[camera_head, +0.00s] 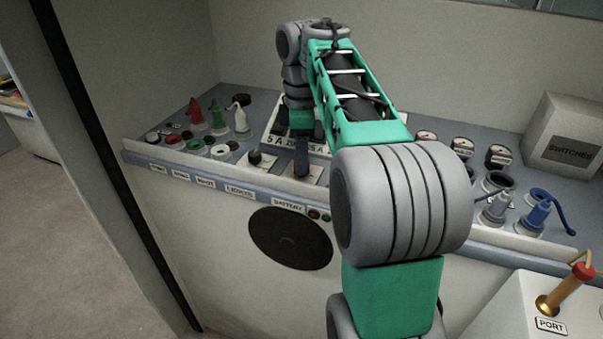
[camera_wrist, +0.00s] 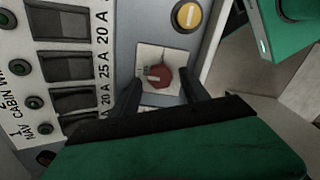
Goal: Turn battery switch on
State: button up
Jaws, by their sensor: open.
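The battery switch is a red rotary knob (camera_wrist: 158,77) on a pale square plate in the wrist view. My gripper (camera_wrist: 161,78) is open, with one dark finger on each side of the knob. I cannot tell whether the fingers touch it. In the head view my gripper (camera_head: 302,160) points down at the panel and covers the knob; part of a plate shows beneath it. A "BATTERY" label (camera_head: 289,204) is on the front edge below.
A breaker panel with several dark rocker switches (camera_wrist: 70,68) lies left of the knob in the wrist view. A yellow round button (camera_wrist: 187,14) is just beyond it. Plugs (camera_head: 195,113) and sockets fill the console's left; gauges (camera_head: 462,146) and a "SWITCHES" box (camera_head: 566,138) are right.

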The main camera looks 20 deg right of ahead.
jog(key=shift+f, duration=0.65)
jog(key=shift+r, duration=0.1)
grip_shut()
